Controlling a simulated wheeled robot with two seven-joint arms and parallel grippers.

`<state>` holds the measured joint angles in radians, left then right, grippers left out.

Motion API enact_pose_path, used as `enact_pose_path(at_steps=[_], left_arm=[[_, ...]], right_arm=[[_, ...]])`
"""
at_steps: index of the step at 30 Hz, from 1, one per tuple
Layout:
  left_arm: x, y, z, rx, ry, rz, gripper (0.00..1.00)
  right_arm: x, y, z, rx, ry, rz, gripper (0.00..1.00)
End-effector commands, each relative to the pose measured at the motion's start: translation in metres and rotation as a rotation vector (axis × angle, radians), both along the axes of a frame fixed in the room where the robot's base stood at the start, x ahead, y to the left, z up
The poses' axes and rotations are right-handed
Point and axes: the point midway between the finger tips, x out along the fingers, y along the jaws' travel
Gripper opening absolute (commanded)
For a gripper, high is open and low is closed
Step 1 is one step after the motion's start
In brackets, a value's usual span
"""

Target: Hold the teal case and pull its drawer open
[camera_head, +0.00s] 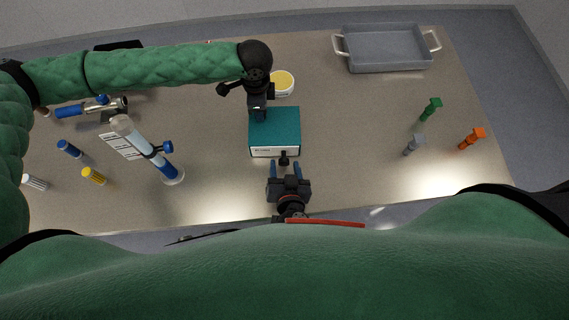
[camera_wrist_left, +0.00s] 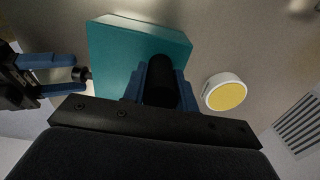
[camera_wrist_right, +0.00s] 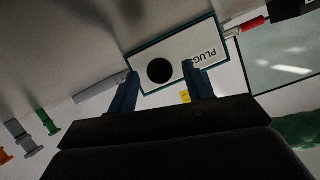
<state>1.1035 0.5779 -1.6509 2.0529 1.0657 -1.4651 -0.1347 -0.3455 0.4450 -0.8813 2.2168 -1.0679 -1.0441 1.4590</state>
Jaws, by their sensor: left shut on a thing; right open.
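The teal case (camera_head: 283,121) stands on the table, its white drawer front (camera_head: 264,153) facing me. My left gripper (camera_head: 260,114) is at the top of the case. In the left wrist view its blue fingers are shut on a black post (camera_wrist_left: 160,82) on the teal top. A black knob (camera_head: 284,158) sticks out of the drawer front. My right gripper (camera_head: 286,166) is open just in front of it. In the right wrist view the round knob (camera_wrist_right: 160,71) shows between the two fingers, beside "PLUG" lettering; contact cannot be told. The drawer looks closed.
A yellow-topped white tub (camera_head: 283,83) is behind the case. A grey tray (camera_head: 385,49) is at the back right. Green (camera_head: 431,109), grey (camera_head: 413,145) and orange (camera_head: 471,138) pegs stand right. A blue-and-clear cylinder (camera_head: 148,152) stands left. The table's front edge is close.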

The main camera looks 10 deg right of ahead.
Motion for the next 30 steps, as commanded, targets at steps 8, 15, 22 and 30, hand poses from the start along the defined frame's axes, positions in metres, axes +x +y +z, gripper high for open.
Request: enact_pose_path(at_steps=[8,15,22,30], left_arm=[[0.0,-0.0001,0.0,0.0,0.0,0.0,0.0],[0.0,-0.0001,-0.0001,0.0,0.0,0.0,0.0],[0.0,0.0,-0.0001,0.0,0.0,0.0,0.0],[0.0,0.0001,-0.0001,0.0,0.0,0.0,0.0]], right_arm=[[0.0105,0.0,-0.0045,0.0,0.001,0.0,0.5],[0.0107,0.0,-0.0045,0.0,0.001,0.0,0.5],[0.0105,0.0,-0.0045,0.0,0.001,0.0,0.05],[0.0057,0.0004,-0.0049,0.001,0.002,-0.001,0.0]])
